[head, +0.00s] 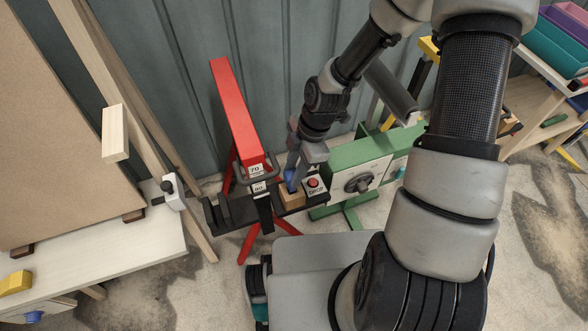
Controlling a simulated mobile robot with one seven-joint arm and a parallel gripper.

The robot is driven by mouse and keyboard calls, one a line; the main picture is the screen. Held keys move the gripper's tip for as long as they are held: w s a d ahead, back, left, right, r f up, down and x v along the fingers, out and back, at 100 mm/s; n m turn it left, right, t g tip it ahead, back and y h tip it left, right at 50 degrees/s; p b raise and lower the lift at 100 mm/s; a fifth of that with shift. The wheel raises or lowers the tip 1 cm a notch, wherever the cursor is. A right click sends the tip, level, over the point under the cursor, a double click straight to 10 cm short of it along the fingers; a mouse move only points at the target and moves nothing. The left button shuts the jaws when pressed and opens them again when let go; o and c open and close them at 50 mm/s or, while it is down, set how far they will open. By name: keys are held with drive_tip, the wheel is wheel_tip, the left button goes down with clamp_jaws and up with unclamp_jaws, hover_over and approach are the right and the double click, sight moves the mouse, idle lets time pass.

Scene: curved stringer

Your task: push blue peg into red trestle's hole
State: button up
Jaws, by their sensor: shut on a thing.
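The red trestle (234,108) stands left of the middle, against the grey wall, with its long red beam tilted and red legs spread below. A label reading 70 sits at its lower end. I cannot make out its hole. My gripper (293,173) points down, right of the trestle. It is shut on the small blue peg (290,179), which is partly hidden by the fingers. The peg is just above or touching a tan wooden block (291,198); I cannot tell which.
A black holder (234,211) with a 90 label is in front of the trestle. A white table (122,262) is at left, and shelves with bins (553,52) are at far right.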

drive_tip(key=shift+f+b, duration=1.8)
drive_tip(key=shift+f, duration=0.8)
drive_tip(key=o, duration=1.1)
drive_tip(key=shift+r, duration=0.15)
drive_tip(key=p+v, duration=0.6)
drive_tip(key=v, duration=1.1)
drive_tip(key=shift+r, duration=0.1)
